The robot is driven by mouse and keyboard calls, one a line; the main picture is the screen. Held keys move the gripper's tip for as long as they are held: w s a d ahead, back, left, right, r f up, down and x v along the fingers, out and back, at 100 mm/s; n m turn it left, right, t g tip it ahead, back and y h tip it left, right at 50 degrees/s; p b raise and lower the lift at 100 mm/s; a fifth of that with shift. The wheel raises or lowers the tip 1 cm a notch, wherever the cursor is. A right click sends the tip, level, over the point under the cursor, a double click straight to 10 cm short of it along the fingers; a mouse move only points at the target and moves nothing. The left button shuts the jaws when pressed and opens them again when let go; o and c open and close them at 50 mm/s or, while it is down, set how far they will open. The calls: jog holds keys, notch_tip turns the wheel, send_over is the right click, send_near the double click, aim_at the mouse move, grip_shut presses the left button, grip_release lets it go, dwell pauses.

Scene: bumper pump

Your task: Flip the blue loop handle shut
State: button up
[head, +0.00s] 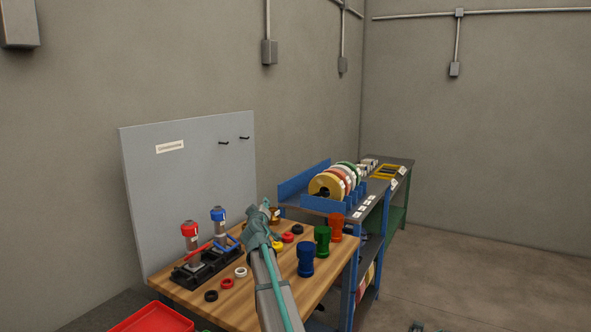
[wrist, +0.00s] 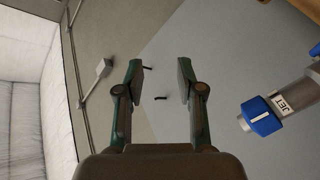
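In the head view, a pump fixture with a black base (head: 208,271) stands at the table's left side. It carries a blue-capped cylinder (head: 218,216) and a red-capped cylinder (head: 190,230). The blue loop handle (head: 234,241) shows low beside the blue-capped cylinder, partly hidden by my arm; its exact angle is unclear. My gripper (head: 264,207) is above the table, right of the fixture. In the wrist view my gripper (wrist: 160,70) is open and empty. The blue cap (wrist: 261,116) and its "JET" label lie right of the fingers, apart from them.
The wooden table (head: 190,297) holds black, red, white and yellow rings. Blue (head: 306,260), green (head: 322,240) and red (head: 336,227) cups stand at its right. A grey panel (head: 185,180) with two hooks rises behind. A red tray (head: 150,319) is at front left.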

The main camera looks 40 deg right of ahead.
jog(key=s+d+r+m+t, duration=0.1)
jog(key=s+d+r+m, duration=0.1)
jog(key=d+r, duration=0.3)
jog(key=s+d+r+m+t+h+b, duration=0.1)
jog(key=s+d+r+m, duration=0.2)
jog(key=d+r, duration=0.3)
jog(key=shift+r+m+b, duration=0.3)
jog(key=shift+r+m, duration=0.4)
jog(key=shift+r, duration=1.15)
jog(key=shift+d, duration=0.1)
